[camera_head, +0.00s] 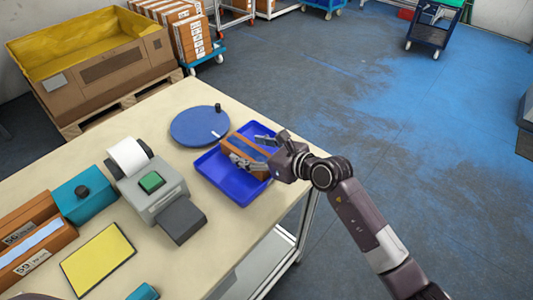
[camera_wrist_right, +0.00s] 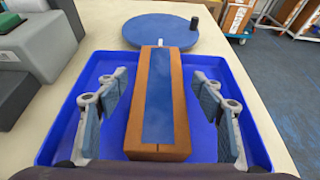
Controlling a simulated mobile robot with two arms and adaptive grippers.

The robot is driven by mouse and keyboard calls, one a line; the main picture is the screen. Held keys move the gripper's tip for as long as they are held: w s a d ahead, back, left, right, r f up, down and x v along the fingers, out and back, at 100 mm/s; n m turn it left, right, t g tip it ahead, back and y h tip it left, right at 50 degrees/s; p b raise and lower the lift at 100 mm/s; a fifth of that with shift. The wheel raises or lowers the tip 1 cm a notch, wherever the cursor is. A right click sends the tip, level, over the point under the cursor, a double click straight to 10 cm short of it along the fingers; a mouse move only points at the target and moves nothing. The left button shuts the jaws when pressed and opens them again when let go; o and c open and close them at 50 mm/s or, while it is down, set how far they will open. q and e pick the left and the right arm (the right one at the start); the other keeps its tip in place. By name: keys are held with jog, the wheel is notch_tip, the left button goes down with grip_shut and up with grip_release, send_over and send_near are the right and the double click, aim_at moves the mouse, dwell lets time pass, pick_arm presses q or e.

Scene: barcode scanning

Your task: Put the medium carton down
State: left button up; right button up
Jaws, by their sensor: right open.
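The medium carton is a brown box with a blue strip on top (camera_wrist_right: 156,110). It lies in the blue tray (camera_wrist_right: 255,140), and in the head view the carton (camera_head: 247,150) shows partly behind my right gripper. My right gripper (camera_head: 252,150) is open, with one finger on each side of the carton. In the right wrist view my right gripper (camera_wrist_right: 160,115) shows a gap between each finger and the carton. The blue tray (camera_head: 215,172) sits on the table's right part. My left gripper is not in view.
A blue round turntable (camera_head: 195,127) is just beyond the tray. A grey label printer (camera_head: 150,185) stands left of it. A yellow pad (camera_head: 98,262), a teal box (camera_head: 83,195) and brown boxes (camera_head: 40,262) are further left. The table's edge is close on the right.

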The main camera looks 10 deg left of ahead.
jog(key=b+v, duration=0.1)
jog(key=v, duration=1)
jog(key=shift+a, duration=0.1)
